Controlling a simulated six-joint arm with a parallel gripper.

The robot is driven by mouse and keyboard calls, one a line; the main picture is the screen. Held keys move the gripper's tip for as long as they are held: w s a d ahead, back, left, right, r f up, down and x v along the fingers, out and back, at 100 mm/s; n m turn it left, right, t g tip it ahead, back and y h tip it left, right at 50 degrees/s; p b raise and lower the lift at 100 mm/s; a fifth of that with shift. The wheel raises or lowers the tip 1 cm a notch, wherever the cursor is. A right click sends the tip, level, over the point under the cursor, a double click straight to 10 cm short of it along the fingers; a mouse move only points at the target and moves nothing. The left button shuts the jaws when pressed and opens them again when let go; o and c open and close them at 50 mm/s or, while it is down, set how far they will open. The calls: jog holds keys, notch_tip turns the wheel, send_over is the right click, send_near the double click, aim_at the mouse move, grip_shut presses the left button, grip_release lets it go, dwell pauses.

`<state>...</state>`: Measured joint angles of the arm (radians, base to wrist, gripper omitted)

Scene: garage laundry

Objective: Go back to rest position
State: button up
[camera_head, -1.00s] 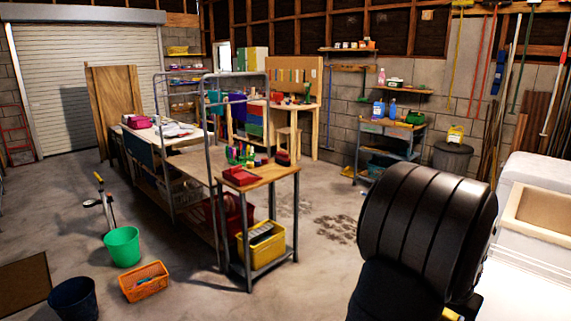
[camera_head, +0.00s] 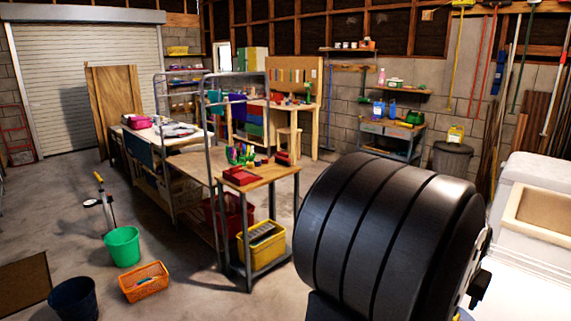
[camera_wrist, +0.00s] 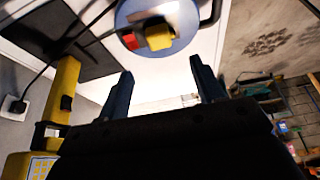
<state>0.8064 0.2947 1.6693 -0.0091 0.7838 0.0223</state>
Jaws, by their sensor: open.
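My gripper (camera_wrist: 162,82) shows in the wrist view with its two dark fingers spread apart. Nothing is between the fingers. In the head view the gripper itself is not visible. A large black ribbed part of my arm (camera_head: 385,235) fills the lower right of that view and hides the floor behind it. Beyond the fingers in the wrist view there is a white surface (camera_wrist: 150,72), seen at a steep tilt.
A wooden-topped cart (camera_head: 258,176) with a yellow bin (camera_head: 262,248) stands left of my arm. A green bucket (camera_head: 122,246) and an orange basket (camera_head: 144,282) are on the floor. A white appliance with a beige tray (camera_head: 540,212) is at right.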

jog(key=v, duration=0.7)
jog(key=x, duration=1.7)
jog(key=shift+f, duration=0.15)
jog(key=shift+d+r, duration=0.1)
jog(key=shift+r, duration=2.8)
jog(key=shift+o, duration=0.5)
jog(key=o, duration=0.8)
jog(key=shift+c, duration=0.2)
jog(key=s+d+r+g+y, duration=0.25)
jog(key=s+r, duration=0.25)
jog(key=r, duration=0.6)
notch_tip(320, 180, down, 10)
jog(key=shift+w+d, duration=0.3)
